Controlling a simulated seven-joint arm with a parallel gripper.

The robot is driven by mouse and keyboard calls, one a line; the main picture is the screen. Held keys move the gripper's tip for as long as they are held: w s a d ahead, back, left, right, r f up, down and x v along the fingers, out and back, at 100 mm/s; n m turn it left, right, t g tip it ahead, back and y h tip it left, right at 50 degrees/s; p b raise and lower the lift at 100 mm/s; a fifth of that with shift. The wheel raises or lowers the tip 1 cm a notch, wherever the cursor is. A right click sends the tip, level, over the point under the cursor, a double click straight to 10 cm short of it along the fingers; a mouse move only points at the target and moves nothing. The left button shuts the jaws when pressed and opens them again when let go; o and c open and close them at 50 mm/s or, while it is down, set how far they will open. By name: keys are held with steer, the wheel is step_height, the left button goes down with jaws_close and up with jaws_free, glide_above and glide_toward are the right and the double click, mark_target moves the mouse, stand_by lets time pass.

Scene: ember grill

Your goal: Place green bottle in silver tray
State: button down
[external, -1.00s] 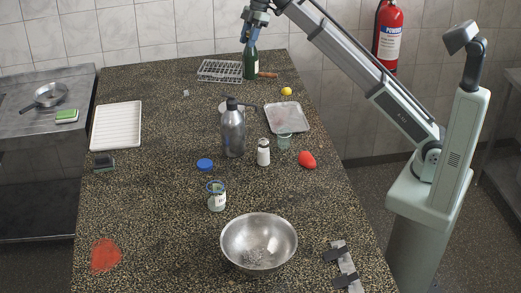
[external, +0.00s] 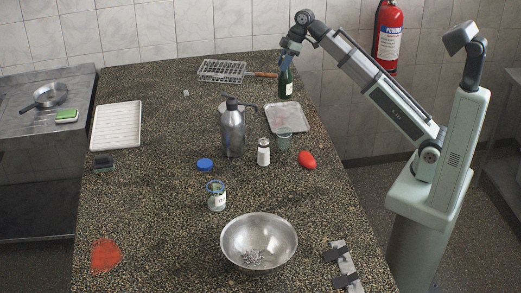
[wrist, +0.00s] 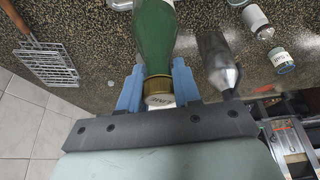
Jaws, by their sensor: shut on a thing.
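The green bottle (external: 286,83) is upright at the far right of the counter, just behind the silver tray (external: 272,118). My gripper (external: 289,58) is shut on the bottle's neck from above. I cannot tell whether the bottle's base touches the counter.
A wire grill basket (external: 222,70) lies at the back, left of the bottle. A tall metal flask (external: 232,133) stands left of the tray. A white bottle (external: 263,152) and a red item (external: 307,159) are in front. A white rack (external: 117,126) lies at the left.

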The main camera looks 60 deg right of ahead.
mark_target(285, 85)
steer(key=shift+s+d+f, duration=0.25)
steer(key=shift+d+f, duration=0.1)
steer(key=shift+f, duration=5.3)
steer(key=c, duration=0.8)
jaws_free()
steer(key=v, duration=1.2)
steer(key=shift+a, duration=0.1)
